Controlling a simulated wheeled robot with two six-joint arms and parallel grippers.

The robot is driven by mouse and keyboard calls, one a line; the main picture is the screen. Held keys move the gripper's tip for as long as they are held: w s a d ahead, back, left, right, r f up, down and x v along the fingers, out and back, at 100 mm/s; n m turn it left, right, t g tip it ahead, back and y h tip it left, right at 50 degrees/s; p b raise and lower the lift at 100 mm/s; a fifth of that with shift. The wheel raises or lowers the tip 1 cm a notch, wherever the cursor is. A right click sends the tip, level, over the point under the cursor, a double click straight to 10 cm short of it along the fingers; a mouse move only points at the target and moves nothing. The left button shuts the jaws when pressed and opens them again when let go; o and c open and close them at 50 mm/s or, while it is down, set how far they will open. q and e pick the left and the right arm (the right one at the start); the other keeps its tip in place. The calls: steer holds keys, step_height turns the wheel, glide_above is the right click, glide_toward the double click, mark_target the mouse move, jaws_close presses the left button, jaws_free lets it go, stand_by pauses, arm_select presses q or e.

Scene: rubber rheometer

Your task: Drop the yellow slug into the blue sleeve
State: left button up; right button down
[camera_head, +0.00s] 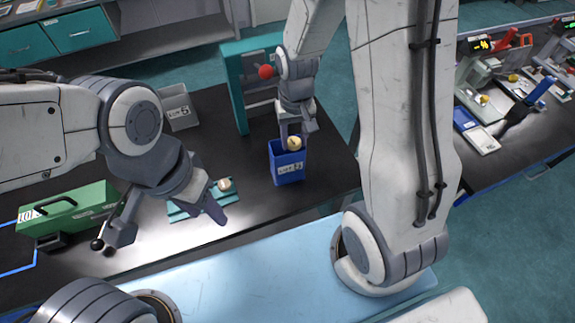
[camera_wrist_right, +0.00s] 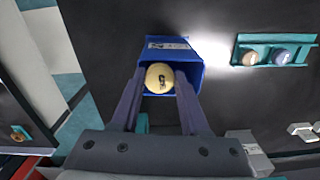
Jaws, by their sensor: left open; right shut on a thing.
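The yellow slug (camera_head: 294,142) is a small round piece with a dark mark on its face. It also shows in the right wrist view (camera_wrist_right: 159,78). My right gripper (camera_head: 293,136) is shut on it and holds it at the open top of the blue sleeve. The blue sleeve (camera_head: 289,168) is an upright, open-topped box with a white label, standing on the dark table; it also shows in the right wrist view (camera_wrist_right: 172,47). I cannot tell how deep the slug sits in the opening. My left gripper (camera_head: 165,222) is open and empty above the table at the left.
A teal rack (camera_head: 187,212) holds a pale slug (camera_head: 225,184); the wrist view shows another, bluish slug (camera_wrist_right: 281,56) there. A green box (camera_head: 68,212) stands left. A teal frame with a red knob (camera_head: 266,72) stands behind the sleeve. A grey bin (camera_head: 180,112) is at the back.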

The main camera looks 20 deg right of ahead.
steer(key=shift+c, duration=1.6)
jaws_free()
steer(key=shift+r, duration=0.1)
step_height(320, 180, up, 10)
steer(key=b, duration=0.1)
steer(key=shift+r, duration=0.2)
steer(key=s+a+n+b, duration=0.1)
steer(key=s+a+n, duration=0.3)
steer(key=s, duration=0.5)
steer(key=s+a+f+n+y+b, duration=0.1)
steer(key=s+a+n, duration=0.3)
steer(key=s+a, duration=0.4)
steer(key=shift+s+a+f+n, duration=0.25)
steer(key=shift+s+a+n, duration=0.1)
steer(key=shift+s, duration=0.15)
